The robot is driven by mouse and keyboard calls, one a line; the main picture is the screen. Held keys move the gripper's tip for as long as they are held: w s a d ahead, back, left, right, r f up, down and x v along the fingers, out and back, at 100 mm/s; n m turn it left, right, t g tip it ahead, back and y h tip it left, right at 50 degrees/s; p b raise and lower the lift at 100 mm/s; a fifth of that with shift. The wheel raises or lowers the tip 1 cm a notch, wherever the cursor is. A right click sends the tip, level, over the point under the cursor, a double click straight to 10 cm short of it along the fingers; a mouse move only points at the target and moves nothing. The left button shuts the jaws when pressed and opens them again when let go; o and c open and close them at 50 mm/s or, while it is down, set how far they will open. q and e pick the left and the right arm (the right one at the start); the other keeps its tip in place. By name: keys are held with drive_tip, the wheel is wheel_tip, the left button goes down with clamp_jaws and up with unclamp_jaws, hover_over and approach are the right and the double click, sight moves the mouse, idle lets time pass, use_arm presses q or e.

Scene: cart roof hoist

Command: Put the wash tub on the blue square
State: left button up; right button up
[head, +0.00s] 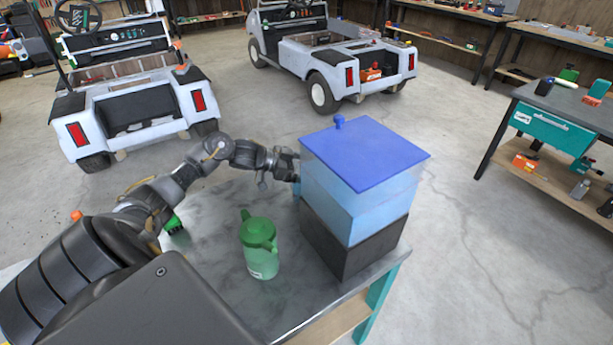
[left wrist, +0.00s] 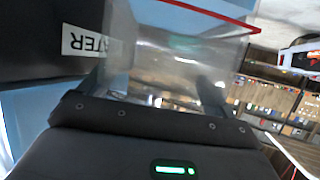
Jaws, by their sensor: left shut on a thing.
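My left gripper (head: 290,172) is at the left side of a water box with a square blue lid (head: 365,152), clear blue walls and a black base (head: 345,238). In the left wrist view the jaws (left wrist: 155,95) are shut on a see-through thing with a red rim (left wrist: 205,14). I cannot tell whether that is the wash tub; the head view hides most of it. A black panel with a white label (left wrist: 88,42) is close beside the jaws. I cannot tell whether the lid is the task's blue square. My right gripper is not in view.
A green jug (head: 260,250) stands on the grey table (head: 215,200) in front of my left gripper. Two white carts (head: 130,105) (head: 355,60) stand beyond the table. A workbench (head: 555,115) with tools is at the right. The floor between is clear.

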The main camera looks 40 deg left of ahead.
use_arm(q)
wheel_tip(320, 180, down, 2)
drive_tip(key=shift+f, duration=0.15)
drive_tip(key=shift+f+p, duration=0.3)
drive_tip(key=shift+f, duration=0.2)
drive_tip(key=o, duration=1.4)
drive_tip(key=shift+c, duration=0.2)
drive_tip(key=b+v, duration=0.1)
drive_tip(key=v, duration=1.1)
drive_tip(key=shift+r, duration=0.1)
